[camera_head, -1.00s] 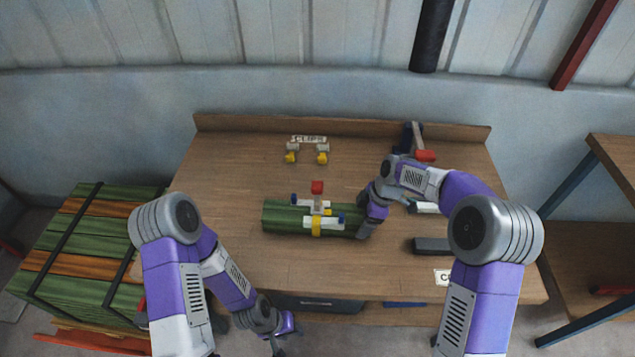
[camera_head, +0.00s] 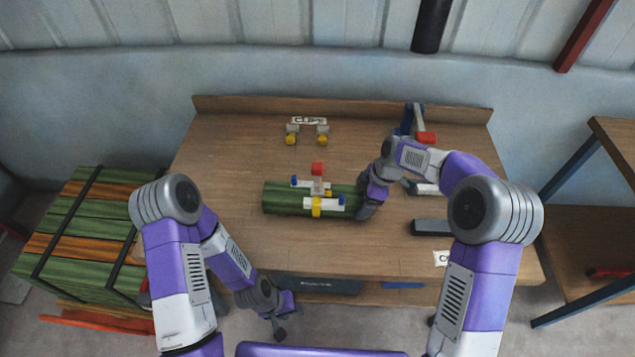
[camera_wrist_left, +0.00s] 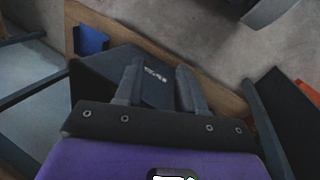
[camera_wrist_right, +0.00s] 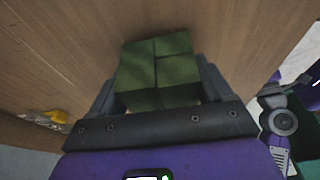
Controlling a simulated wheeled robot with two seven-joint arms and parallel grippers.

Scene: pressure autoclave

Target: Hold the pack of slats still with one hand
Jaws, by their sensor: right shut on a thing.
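The pack of green slats (camera_head: 285,199) lies lengthwise on the wooden table. A strapping tool with a red knob (camera_head: 317,169), white and blue parts and a yellow band sits around its middle. My right gripper (camera_head: 367,208) is at the pack's right end. In the right wrist view, the end faces of the green slats (camera_wrist_right: 158,75) sit between its two fingers, and it is shut on them. My left gripper (camera_head: 280,325) hangs in front of the table's near edge. In the left wrist view its fingers (camera_wrist_left: 160,85) are apart with nothing between them.
Two small clips with yellow parts (camera_head: 307,139) stand by a label at the back. A dark block (camera_head: 430,228) and a red-and-blue tool (camera_head: 425,137) are on the right. A strapped slat stack (camera_head: 85,235) stands left of the table. The table's left front is clear.

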